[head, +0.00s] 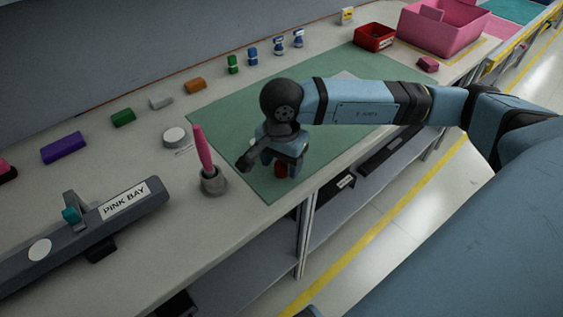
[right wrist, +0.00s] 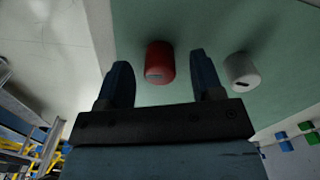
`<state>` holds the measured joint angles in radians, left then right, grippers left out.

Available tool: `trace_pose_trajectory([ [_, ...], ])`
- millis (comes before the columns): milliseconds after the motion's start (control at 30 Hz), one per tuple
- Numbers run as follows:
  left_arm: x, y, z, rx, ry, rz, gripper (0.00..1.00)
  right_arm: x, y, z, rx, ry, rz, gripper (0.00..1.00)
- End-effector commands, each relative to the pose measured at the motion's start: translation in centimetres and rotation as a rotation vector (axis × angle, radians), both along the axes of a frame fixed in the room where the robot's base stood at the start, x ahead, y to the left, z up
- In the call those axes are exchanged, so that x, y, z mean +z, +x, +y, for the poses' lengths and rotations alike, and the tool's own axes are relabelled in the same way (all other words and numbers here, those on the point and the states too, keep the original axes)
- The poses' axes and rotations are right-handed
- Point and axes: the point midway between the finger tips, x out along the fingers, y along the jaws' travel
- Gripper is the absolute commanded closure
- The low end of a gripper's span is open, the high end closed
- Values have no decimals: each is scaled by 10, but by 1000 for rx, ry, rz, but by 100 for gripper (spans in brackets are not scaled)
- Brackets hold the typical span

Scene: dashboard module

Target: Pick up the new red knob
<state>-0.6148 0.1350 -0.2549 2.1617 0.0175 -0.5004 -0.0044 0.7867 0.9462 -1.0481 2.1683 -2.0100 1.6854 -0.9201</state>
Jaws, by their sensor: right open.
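The red knob (head: 281,171) stands on the green mat (head: 230,128), partly hidden behind my right gripper (head: 282,163) in the head view. In the right wrist view the red knob (right wrist: 160,62) shows between the two open fingers, with a gap on each side. My right gripper is open and empty, pointing down at the knob. A light grey knob (right wrist: 241,70) stands on the mat beside the right-hand finger in the wrist view. My left gripper is not in view.
A grey holder (head: 213,181) with a pink tool (head: 203,150) stands left of the gripper. A white round piece (head: 175,137) lies behind it. The dashboard module (head: 90,232) is at the left. Coloured blocks line the back; red (head: 374,37) and pink bins stand far right.

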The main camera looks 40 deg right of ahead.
Motion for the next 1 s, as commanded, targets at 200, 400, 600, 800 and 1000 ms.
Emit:
trace_pose_trajectory([
  [200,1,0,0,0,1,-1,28,1,0,0,0,0,0,65],
  [400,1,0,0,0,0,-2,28,1,0,0,0,1,0,92],
  [600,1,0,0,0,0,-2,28,1,0,0,0,1,0,92],
  [800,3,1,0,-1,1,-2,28,13,0,0,0,1,0,92],
  [1000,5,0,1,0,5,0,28,50,1,0,0,2,-4,92],
])
